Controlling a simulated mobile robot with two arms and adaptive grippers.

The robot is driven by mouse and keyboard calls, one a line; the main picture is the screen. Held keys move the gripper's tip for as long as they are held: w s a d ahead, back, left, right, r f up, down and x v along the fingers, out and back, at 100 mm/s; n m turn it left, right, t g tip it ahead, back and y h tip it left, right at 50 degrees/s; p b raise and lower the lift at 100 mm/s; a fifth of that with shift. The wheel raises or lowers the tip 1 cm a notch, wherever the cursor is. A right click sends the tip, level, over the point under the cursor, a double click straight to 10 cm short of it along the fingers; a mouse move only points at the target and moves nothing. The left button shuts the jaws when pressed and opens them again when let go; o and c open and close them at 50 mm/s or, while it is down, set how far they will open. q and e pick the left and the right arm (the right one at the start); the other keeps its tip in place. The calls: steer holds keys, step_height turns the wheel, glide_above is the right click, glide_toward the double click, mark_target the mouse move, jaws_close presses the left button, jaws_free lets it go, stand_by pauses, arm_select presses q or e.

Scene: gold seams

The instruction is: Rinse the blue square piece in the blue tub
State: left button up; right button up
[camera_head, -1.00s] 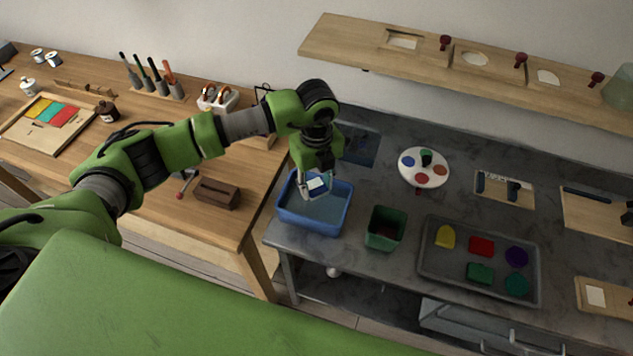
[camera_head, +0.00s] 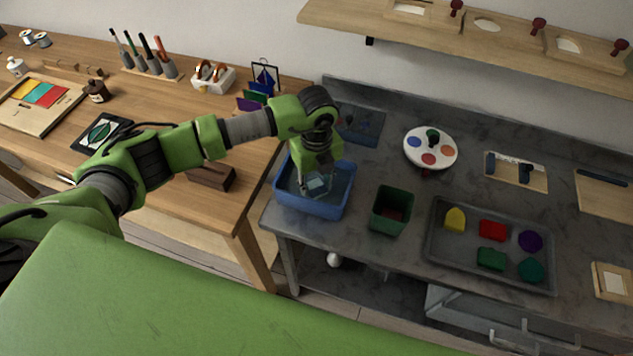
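The blue tub (camera_head: 318,209) stands at the left end of the grey counter, with bluish water inside. My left gripper (camera_head: 317,180) points down into the tub, its fingers below the rim level. It is shut on the blue square piece (camera_head: 318,187), which shows pale blue between the fingertips at or under the water; the exact depth is hard to tell. My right gripper is not in view.
A green bin (camera_head: 391,212) stands just right of the tub. Further right, a grey tray (camera_head: 437,250) holds several coloured pieces. A round white palette (camera_head: 425,136) is behind. The wooden bench (camera_head: 215,215) adjoins on the left.

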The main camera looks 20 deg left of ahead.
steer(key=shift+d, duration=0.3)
arm_select(q)
steer(key=shift+d, duration=0.3)
steer(key=shift+d, duration=0.3)
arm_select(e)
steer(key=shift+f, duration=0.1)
arm_select(q)
steer(key=shift+a, duration=0.15)
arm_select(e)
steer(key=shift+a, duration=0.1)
arm_select(q)
steer(key=shift+a, duration=0.35)
steer(key=shift+a, duration=0.1)
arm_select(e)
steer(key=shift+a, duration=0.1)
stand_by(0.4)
